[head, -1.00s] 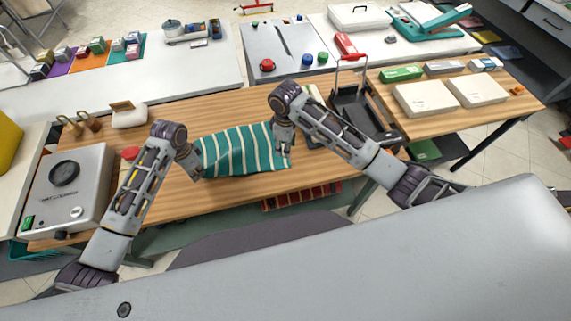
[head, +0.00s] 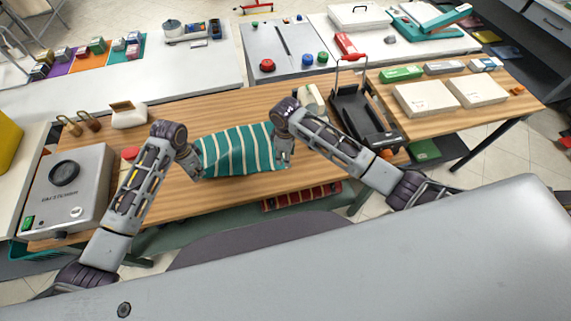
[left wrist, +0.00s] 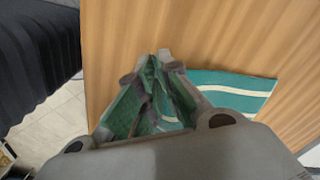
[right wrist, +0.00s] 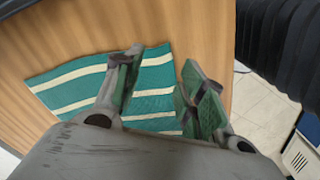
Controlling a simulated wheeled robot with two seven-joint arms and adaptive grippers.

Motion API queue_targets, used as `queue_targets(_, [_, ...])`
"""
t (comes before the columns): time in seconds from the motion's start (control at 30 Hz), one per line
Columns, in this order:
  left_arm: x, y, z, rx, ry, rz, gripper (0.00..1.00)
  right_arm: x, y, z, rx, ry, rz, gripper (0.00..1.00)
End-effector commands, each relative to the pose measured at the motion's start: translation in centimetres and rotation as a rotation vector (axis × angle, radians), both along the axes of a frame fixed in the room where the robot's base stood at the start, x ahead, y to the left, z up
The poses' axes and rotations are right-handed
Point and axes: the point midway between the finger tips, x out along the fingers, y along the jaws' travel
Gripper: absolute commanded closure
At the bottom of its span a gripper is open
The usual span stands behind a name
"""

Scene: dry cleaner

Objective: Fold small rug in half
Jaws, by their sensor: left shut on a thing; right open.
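The small rug (head: 238,150) is teal with cream stripes and lies on the wooden table in front of me. My left gripper (head: 194,172) is at the rug's left end. In the left wrist view the left gripper (left wrist: 158,66) is shut on a bunched bit of the rug, and a striped part (left wrist: 232,92) spreads to the right. My right gripper (head: 285,160) is at the rug's right end. In the right wrist view the right gripper (right wrist: 165,72) is open, with the rug (right wrist: 75,85) flat below and to the left of its fingers.
A grey machine (head: 66,185) stands at the table's left end, with a beige box (head: 128,114) behind it. A black tray with a red handle (head: 362,112) stands right of my right arm. White boxes (head: 425,98) lie farther right.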

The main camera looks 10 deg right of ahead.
Motion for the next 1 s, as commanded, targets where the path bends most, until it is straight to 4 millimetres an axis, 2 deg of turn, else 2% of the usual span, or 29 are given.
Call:
queue_targets(0.3, [0.0, 0.0, 0.0, 0.0, 0.0, 0.0, 1.0, 0.0, 0.0, -2.8, 0.0, 0.001, -0.001, 0.6])
queue_targets(0.5, [0.0, 0.0, 0.0, 0.0, 0.0, 0.0, 1.0, 0.0, 0.0, -3.8, 0.001, 0.001, 0.001, 0.6])
queue_targets(0.9, [0.0, 0.0, 0.0, 0.0, 0.0, 0.0, 1.0, -0.1, 0.0, -4.1, 0.0, 0.001, 0.001, 0.6])
queue_targets(1.0, [0.0, 0.0, 0.0, 0.0, 0.0, 0.0, 1.0, -0.1, 0.0, -4.1, 0.0, 0.001, 0.001, 0.66])
